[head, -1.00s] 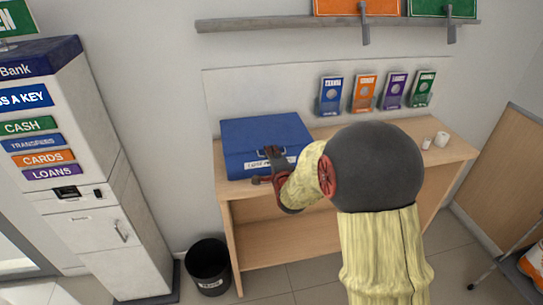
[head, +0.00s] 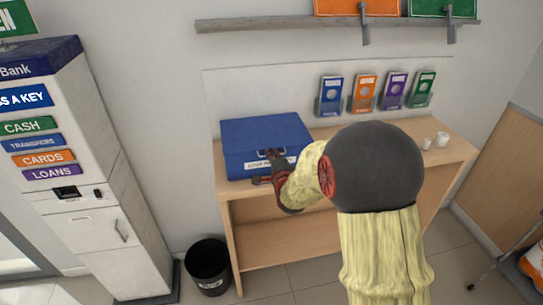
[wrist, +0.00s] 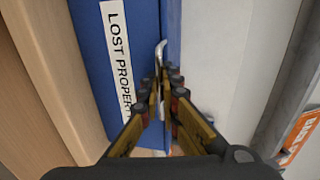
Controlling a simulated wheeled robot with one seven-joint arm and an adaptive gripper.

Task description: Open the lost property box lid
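The lost property box (head: 250,138) is a blue box on the wooden counter, with its lid (head: 262,128) down. Its white label (wrist: 117,55) reads "LOST PROPERTY" in the wrist view. A silver handle (wrist: 161,47) stands out from the front, near the seam with the lid. My gripper (wrist: 165,80) is at the front of the box, its fingers drawn close together on both sides of the handle. Much of the handle is hidden between the fingers. In the head view my gripper (head: 272,167) covers part of the front.
The counter (head: 447,152) is clear just right of the box, behind my arm. White cups (head: 441,139) stand at its right end. Leaflet holders (head: 331,97) line the back panel, under a wall shelf (head: 300,24). A black bin (head: 208,268) stands on the floor at the left.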

